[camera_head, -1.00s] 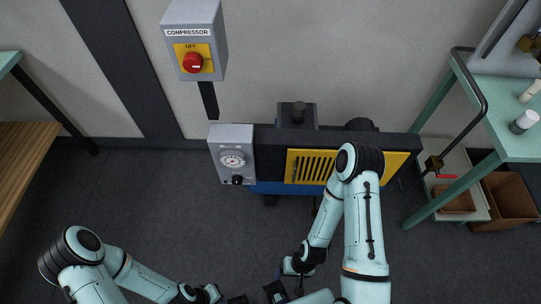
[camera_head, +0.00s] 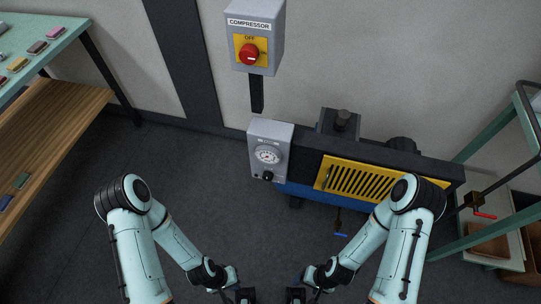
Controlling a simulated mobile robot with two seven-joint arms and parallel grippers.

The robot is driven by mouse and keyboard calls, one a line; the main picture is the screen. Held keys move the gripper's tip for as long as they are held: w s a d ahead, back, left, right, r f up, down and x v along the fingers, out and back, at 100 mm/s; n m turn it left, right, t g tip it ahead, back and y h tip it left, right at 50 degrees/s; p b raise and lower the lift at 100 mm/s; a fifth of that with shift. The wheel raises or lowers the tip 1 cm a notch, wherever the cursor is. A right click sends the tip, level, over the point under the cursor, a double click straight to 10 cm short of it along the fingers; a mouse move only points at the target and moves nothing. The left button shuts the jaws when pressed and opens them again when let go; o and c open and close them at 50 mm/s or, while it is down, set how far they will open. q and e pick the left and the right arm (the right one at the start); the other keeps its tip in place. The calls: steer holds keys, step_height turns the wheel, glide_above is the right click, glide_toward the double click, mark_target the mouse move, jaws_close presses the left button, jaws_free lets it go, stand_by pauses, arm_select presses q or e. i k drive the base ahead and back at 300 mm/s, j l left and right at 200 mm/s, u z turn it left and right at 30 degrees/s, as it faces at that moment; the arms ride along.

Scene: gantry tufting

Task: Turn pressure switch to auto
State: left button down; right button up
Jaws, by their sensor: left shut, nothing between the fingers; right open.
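The pressure switch is a grey box (camera_head: 270,150) on the left end of the compressor, with a round white gauge (camera_head: 267,154) and a small black knob (camera_head: 267,176) below it. The knob's setting is too small to read. Above it on the wall is a grey COMPRESSOR box (camera_head: 257,36) with a red rotary knob (camera_head: 249,54) on a yellow plate marked OFF. My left gripper (camera_head: 245,297) is at the bottom edge, shut and empty, well below the knob. My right gripper (camera_head: 296,296) is beside it, open, also apart from everything.
The compressor (camera_head: 335,165) has a yellow slatted grille (camera_head: 372,181) and stands against the wall. A green shelf with a wooden lower board (camera_head: 52,130) is at left. A green-framed cart (camera_head: 492,142) is at right. Dark floor (camera_head: 250,225) before the compressor is clear.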

mark_target(268, 176)
steer(key=j+z, duration=0.3)
steer(key=j, duration=0.5)
steer(key=j+z, duration=0.25)
steer(key=j, duration=0.6)
